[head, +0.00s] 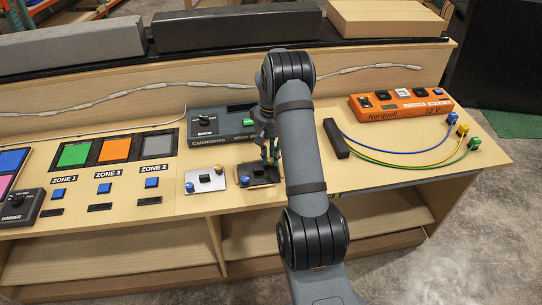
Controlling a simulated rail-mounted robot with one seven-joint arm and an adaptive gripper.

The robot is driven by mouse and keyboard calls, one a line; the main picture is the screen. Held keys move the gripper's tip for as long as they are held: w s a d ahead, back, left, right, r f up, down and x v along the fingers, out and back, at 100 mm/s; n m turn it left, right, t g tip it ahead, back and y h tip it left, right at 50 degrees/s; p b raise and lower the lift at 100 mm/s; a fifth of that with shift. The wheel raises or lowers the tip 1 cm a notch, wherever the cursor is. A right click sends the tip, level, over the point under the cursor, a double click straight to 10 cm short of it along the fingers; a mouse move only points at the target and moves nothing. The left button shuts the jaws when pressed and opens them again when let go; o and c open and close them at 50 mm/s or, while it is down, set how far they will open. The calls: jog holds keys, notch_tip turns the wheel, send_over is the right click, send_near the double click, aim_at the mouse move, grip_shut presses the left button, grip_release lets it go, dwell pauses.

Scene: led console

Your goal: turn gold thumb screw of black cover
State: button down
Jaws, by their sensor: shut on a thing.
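The black cover (259,183) is a small dark plate lying on the wooden desk, right of a silver plate.
A silver plate (206,180) with a blue knob lies just left. A dark grey box (209,125) stands behind. An orange power box (401,104) and coloured cables (400,162) are at right. Zone buttons (104,188) are at left.

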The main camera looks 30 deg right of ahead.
aim_at(271, 160)
jog(key=shift+n, duration=0.5)
jog(key=c, duration=1.7)
grip_release()
jog(key=shift+o, duration=0.7)
notch_tip(271, 160, up, 12)
